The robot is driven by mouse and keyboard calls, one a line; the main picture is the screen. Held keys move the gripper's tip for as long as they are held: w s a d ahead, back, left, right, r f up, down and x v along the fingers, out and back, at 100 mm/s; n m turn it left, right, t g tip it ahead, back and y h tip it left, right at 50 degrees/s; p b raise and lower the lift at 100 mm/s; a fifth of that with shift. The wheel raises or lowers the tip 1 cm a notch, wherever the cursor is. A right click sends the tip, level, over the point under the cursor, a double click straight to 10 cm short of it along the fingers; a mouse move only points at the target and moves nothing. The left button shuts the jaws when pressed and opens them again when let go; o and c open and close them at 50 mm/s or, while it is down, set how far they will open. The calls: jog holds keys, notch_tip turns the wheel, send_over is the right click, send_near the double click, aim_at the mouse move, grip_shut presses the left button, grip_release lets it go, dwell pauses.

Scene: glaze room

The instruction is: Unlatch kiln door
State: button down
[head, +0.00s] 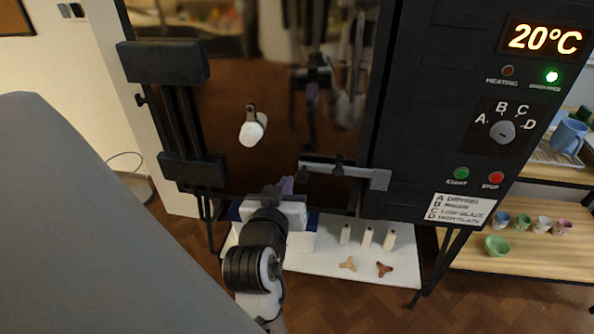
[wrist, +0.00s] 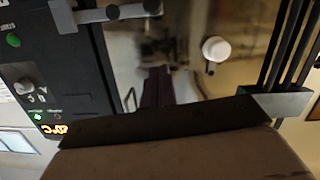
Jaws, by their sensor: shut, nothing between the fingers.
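The kiln door (head: 215,95) is a dark, glossy, mirror-like panel and looks closed. A grey latch bar (head: 378,179) lies across the door's lower right edge onto the control-panel side, with dark round knobs along it. In the wrist view the latch bar (wrist: 132,11) shows at the top left. My gripper (head: 287,185) is low in front of the door, left of the latch and apart from it. Its purple fingers also show in the wrist view (wrist: 157,85), together and empty. A white round knob (head: 252,131) is on the door, above left of my gripper.
Dark hinges (head: 165,62) are on the door's left. The control panel (head: 480,130) reads 20°C, with a green light lit. Below the kiln, a white shelf (head: 345,270) holds small posts and three-armed stilts. A wooden shelf (head: 530,250) with cups stands right.

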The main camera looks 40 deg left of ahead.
send_over(297, 177)
jog(key=v, duration=0.2)
jog(key=f, duration=0.2)
jog(key=shift+w+d+f, duration=0.1)
jog(key=shift+d+f, duration=0.05)
jog(key=shift+f, duration=0.85)
jog(key=shift+w+d+f, duration=0.1)
jog(key=shift+d+f, duration=0.05)
jog(key=shift+f, duration=0.9)
jog(key=shift+f, duration=0.1)
jog(key=shift+s+f+n, duration=0.1)
jog(key=shift+f+n, duration=0.1)
jog(key=shift+n, duration=0.1)
